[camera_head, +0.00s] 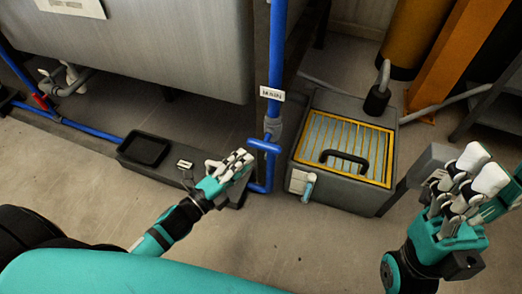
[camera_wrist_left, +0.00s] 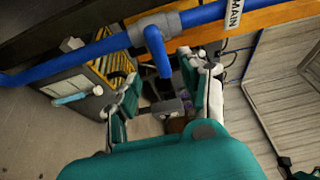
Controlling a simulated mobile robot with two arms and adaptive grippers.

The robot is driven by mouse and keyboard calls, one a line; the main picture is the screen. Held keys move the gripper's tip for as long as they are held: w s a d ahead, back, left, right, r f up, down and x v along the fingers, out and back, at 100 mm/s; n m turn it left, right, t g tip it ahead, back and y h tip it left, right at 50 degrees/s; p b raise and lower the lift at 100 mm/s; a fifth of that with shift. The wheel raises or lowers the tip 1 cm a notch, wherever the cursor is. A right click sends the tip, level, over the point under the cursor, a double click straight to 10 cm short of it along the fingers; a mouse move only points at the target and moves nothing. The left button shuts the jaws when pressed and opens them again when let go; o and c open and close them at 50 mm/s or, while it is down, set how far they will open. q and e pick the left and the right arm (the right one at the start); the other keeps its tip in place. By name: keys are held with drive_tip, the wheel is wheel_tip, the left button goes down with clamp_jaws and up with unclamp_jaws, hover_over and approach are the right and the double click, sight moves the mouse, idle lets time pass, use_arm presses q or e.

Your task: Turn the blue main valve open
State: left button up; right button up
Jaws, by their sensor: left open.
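The blue main valve handle (camera_head: 264,146) is a short bar on the vertical blue pipe (camera_head: 277,60), below a white label (camera_head: 272,94). The handle lies across the pipe in the head view. In the left wrist view the handle (camera_wrist_left: 157,50) sticks out from the blue pipe (camera_wrist_left: 90,52) towards the space between my fingers. My left gripper (camera_head: 240,160) is open and empty, just left of the handle and a little below it. In the left wrist view its fingers (camera_wrist_left: 163,78) stand apart; contact with the handle cannot be told. My right gripper (camera_head: 472,178) is away at the right.
A grey box (camera_head: 346,194) with a yellow-framed grille and black handle stands right of the pipe. A black tray (camera_head: 144,150) sits on a low dark plinth at left. A metal tank (camera_head: 150,45) is behind. A red valve (camera_head: 40,101) is far left. The front floor is bare.

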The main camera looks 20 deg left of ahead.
sight(261, 149)
use_arm(q)
drive_tip(key=b+x, duration=0.1)
drive_tip(key=x, duration=0.6)
drive_tip(key=shift+w+d, duration=0.1)
drive_tip(key=shift+w, duration=0.1)
clamp_jaws()
